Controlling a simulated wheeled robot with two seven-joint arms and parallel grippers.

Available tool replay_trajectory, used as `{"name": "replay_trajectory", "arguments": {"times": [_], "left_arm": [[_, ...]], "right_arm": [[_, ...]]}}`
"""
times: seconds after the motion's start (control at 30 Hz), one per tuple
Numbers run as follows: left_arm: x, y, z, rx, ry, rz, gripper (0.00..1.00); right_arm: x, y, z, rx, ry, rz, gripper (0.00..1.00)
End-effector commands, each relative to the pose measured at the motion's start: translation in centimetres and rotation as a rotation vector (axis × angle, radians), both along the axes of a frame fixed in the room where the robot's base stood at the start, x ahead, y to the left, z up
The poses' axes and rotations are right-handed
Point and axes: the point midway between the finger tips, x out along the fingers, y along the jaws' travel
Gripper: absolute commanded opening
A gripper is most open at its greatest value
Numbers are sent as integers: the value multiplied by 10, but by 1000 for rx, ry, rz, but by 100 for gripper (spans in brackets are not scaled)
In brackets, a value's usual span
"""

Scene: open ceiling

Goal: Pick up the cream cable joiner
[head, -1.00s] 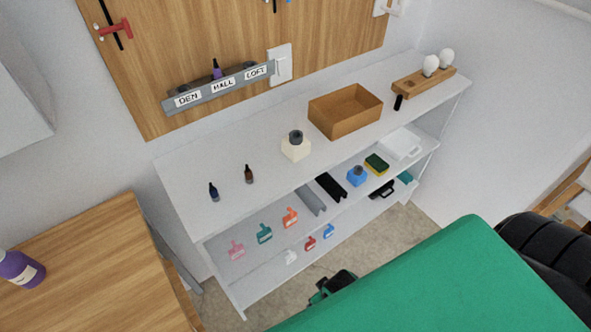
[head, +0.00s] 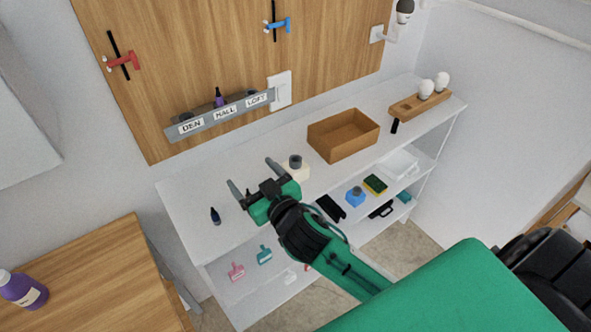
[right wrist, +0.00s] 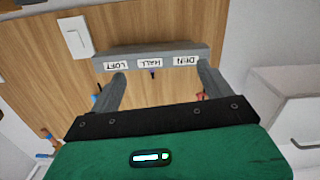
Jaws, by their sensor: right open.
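The cream cable joiner (head: 297,173), a cream block with a dark grey round top, stands on the white shelf unit's top board. My right gripper (head: 250,174) is open and empty, to the left of the joiner in the head view, and it partly covers the joiner's lower left. In the right wrist view the open fingers (right wrist: 161,76) point toward the wooden wall panel and label rail, with nothing between them. The joiner does not show in that view. My left gripper is not in view.
An open brown box (head: 343,136) stands right of the joiner. A small dark bottle (head: 215,216) stands to the left. The label rail (head: 226,113) is on the wall panel behind. Lower shelves hold a blue block (head: 355,197) and several tags. A wooden table (head: 95,275) is front left.

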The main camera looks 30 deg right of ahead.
Motion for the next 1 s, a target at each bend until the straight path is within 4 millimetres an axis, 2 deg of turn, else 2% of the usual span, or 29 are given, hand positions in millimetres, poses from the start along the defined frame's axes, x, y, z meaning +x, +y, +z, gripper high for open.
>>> {"name": "replay_trajectory", "arguments": {"times": [0.03, 0.2, 0.3, 0.43, 0.6, 0.73, 0.87, 1.0], "left_arm": [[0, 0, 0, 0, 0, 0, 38], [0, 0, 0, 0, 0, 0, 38], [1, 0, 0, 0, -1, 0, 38], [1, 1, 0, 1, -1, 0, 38], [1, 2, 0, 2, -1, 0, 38], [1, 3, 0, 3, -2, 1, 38], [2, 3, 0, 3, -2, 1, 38], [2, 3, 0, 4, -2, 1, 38]], "right_arm": [[11, 13, 20, -4, -89, 52, 82], [25, 62, 73, -18, -351, 282, 82], [24, 92, 93, -47, -465, 446, 82], [17, 127, 104, -118, -561, 680, 82], [7, 156, 92, -260, -581, 993, 82], [4, 161, 67, -407, -504, 1213, 82], [11, 146, 35, -581, -350, 1388, 82], [28, 106, 3, -781, -101, 1503, 82]]}}
